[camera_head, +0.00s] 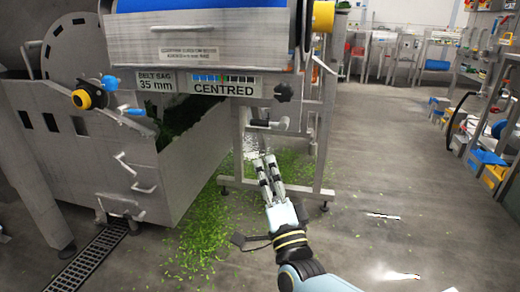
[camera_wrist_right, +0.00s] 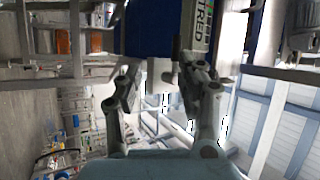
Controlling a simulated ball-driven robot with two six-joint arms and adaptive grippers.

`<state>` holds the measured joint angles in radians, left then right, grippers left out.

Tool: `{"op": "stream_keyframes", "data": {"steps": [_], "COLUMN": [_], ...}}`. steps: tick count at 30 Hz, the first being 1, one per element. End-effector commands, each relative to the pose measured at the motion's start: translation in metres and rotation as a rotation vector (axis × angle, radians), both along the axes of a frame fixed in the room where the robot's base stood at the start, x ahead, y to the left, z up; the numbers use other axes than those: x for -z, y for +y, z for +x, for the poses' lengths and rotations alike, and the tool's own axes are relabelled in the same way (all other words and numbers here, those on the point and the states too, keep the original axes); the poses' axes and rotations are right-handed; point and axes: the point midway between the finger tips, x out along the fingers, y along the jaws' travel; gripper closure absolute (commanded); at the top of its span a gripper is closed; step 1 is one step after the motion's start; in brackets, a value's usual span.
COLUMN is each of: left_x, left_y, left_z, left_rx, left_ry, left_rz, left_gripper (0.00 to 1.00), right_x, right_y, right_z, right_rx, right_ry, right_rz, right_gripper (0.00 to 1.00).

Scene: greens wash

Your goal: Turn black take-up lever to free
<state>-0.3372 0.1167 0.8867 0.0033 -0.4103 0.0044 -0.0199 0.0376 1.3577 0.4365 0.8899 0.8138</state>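A black lobed knob (camera_head: 283,92) sits under the right end of the belt machine, just right of the sign reading CENTRED (camera_head: 223,89). My left gripper is not in view.
The steel frame legs (camera_head: 319,150) stand right of my gripper. A grey hopper (camera_head: 110,160) with a yellow-black knob (camera_head: 84,98) is at the left. Green scraps (camera_head: 205,225) litter the floor. A drain grate (camera_head: 90,262) lies lower left. Floor at right is mostly open.

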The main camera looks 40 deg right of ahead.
Motion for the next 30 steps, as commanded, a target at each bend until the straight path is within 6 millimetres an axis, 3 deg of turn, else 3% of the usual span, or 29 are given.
{"op": "stream_keyframes", "data": {"steps": [5,16,22,30], "left_x": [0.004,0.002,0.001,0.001], "left_y": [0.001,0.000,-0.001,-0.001], "left_z": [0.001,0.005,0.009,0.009], "left_rx": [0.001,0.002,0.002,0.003], "left_ry": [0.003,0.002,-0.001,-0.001], "left_rz": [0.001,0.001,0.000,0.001], "left_gripper": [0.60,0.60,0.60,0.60], "right_x": [-0.031,-0.066,-0.076,-0.079], "right_y": [-0.009,-0.032,-0.039,-0.041], "right_z": [0.008,0.063,0.081,0.084], "right_rx": [0.007,0.008,0.008,0.007], "right_ry": [-0.118,-0.113,-0.109,-0.107], "right_rz": [0.051,0.047,0.046,0.046], "right_gripper": [0.61,0.61,0.61,0.61]}}
